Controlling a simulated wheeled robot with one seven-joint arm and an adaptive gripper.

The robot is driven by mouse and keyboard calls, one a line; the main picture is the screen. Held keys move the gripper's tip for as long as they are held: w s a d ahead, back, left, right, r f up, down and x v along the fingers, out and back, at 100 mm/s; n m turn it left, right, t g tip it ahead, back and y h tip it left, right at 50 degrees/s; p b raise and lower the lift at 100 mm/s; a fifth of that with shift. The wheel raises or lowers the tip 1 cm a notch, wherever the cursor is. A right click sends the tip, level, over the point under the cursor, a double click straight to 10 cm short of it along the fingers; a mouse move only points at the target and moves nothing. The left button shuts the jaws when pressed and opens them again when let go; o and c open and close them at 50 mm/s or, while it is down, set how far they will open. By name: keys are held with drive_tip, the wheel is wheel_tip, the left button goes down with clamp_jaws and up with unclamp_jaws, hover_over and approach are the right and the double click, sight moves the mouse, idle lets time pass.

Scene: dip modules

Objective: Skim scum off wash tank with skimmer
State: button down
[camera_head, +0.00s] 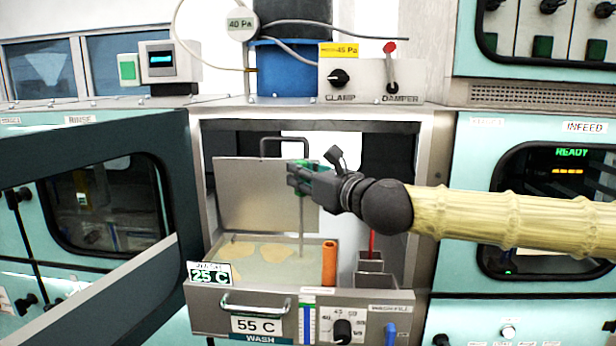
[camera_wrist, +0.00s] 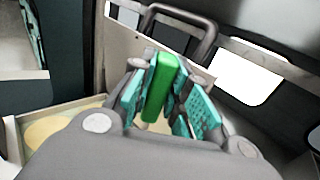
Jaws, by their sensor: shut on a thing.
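My gripper (camera_head: 298,178) is inside the open wash bay, shut on the green handle of the skimmer (camera_head: 301,228). In the wrist view the green handle (camera_wrist: 158,88) stands between the teal finger pads of my gripper (camera_wrist: 168,100). The skimmer's thin grey shaft hangs almost upright over the wash tank (camera_head: 313,291). I cannot make out its lower end. Tan scum patches (camera_head: 278,254) float on the pale liquid, more to the left and middle. Some scum also shows at lower left in the wrist view (camera_wrist: 45,128).
A grey lid (camera_head: 240,195) with a dark handle stands upright behind the tank. An orange tube (camera_head: 329,264) rises at the tank's right. A metal holder (camera_head: 370,266) with a red rod is further right. An open door (camera_head: 100,290) flanks the bay's left.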

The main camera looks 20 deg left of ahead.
drive_tip(key=shift+s+a+b, duration=0.2)
drive_tip(key=shift+s+a, duration=0.05)
drive_tip(key=shift+a, duration=0.75)
drive_tip(key=shift+s+a+b, duration=0.25)
drive_tip(key=shift+a, duration=0.7)
drive_tip(key=shift+s+a+b, duration=0.2)
drive_tip(key=shift+s+a, duration=0.05)
drive_tip(key=shift+a, duration=0.75)
drive_tip(key=shift+s+a+b, duration=0.25)
drive_tip(key=shift+s+a, duration=0.1)
drive_tip(key=shift+a, duration=1.2)
drive_tip(key=shift+s+a+b, duration=0.25)
drive_tip(key=shift+s+a, duration=0.15)
drive_tip(key=shift+a, duration=1.2)
drive_tip(key=shift+s+a+b, duration=0.25)
drive_tip(key=shift+s+a, duration=0.1)
drive_tip(key=shift+a, duration=1.2)
drive_tip(key=s+d+b, duration=0.2)
drive_tip(key=s, duration=0.6)
drive_tip(key=shift+w+d+b, duration=0.2)
drive_tip(key=shift+d+b, duration=0.05)
drive_tip(key=shift+d, duration=0.75)
drive_tip(key=shift+w+d+b, duration=0.2)
drive_tip(key=shift+d, duration=0.75)
